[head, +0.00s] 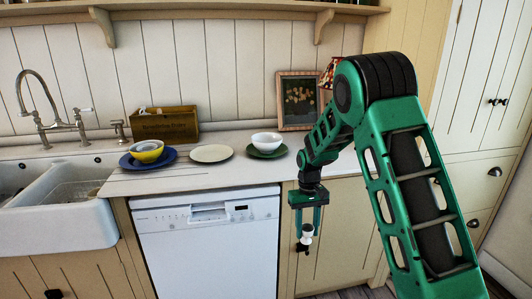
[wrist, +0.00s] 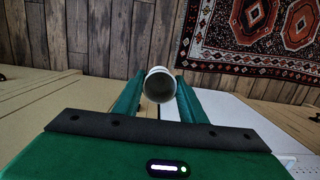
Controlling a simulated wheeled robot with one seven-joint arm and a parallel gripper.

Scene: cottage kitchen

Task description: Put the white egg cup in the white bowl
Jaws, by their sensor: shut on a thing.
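My gripper (head: 306,228) hangs in front of the cabinet below the counter, fingers pointing down. It is shut on the white egg cup (head: 307,231), which sits between the fingertips below counter height. In the wrist view the egg cup (wrist: 159,86) shows its open round mouth toward the camera, between the two green fingers of my gripper (wrist: 158,92). The white bowl (head: 266,140) stands on a green plate (head: 267,152) on the counter, up and left of my gripper. The inside of the bowl is hard to see from here.
A white plate (head: 211,153) lies left of the bowl. A yellow bowl (head: 147,150) stands on a blue plate (head: 163,163). A wooden box (head: 165,125) and a framed picture (head: 299,99) stand at the wall. The counter's front edge (head: 230,183) lies above my gripper, with a dishwasher (head: 210,250) below.

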